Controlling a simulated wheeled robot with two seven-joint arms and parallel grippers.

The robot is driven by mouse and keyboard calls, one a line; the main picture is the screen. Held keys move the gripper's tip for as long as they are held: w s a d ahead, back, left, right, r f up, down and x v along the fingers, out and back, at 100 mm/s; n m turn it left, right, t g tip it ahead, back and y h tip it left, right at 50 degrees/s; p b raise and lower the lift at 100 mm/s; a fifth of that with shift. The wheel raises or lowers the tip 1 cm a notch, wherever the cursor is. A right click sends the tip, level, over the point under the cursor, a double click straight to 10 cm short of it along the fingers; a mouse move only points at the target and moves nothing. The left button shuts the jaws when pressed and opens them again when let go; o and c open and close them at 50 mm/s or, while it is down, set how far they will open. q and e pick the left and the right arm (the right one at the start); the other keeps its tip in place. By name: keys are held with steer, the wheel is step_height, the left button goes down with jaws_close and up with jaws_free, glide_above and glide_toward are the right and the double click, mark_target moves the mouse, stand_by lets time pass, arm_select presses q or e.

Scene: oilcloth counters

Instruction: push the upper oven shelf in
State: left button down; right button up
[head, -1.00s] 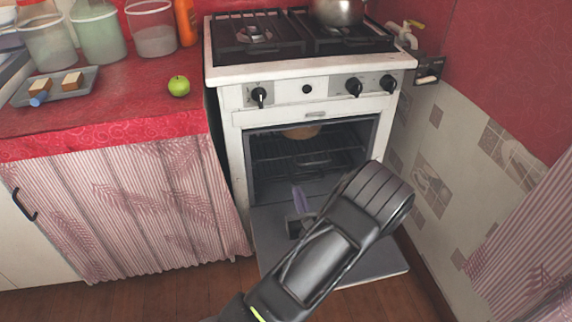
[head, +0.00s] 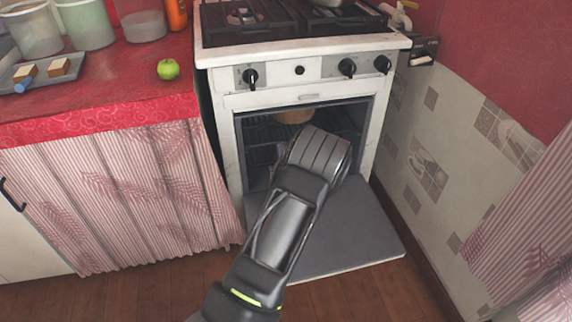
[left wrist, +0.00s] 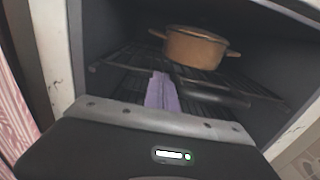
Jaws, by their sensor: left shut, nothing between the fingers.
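The oven (head: 238,140) is open, with its grey door (head: 350,225) folded down. The upper oven shelf, a dark wire rack (left wrist: 118,63), shows in the left wrist view. A tan two-handled pot (left wrist: 195,47) stands on the rack; part of it shows in the head view (head: 294,117). My left gripper is in front of the oven mouth; its body hides its fingers in the head view. In the left wrist view its purple fingers (left wrist: 160,92) are shut and empty, pointing at the rack's front. I cannot tell whether they touch it. My right gripper is out of view.
A dark flat object (left wrist: 212,92) lies near the rack's front. The counter (head: 110,90) at left holds a green apple (head: 168,69), a tray (head: 75,73) and containers. The tiled wall (head: 425,140) stands close at right.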

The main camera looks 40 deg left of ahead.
mark_target(278, 138)
arm_select(q)
steer(key=shift+w+a, duration=0.35)
steer(key=shift+a, duration=0.15)
steer(key=b+x, duration=0.1)
steer(key=x, duration=0.3)
steer(key=shift+w+a, duration=0.15)
steer(key=shift+a, duration=0.15)
steer(key=shift+r, duration=0.3)
steer(key=shift+a, duration=0.1)
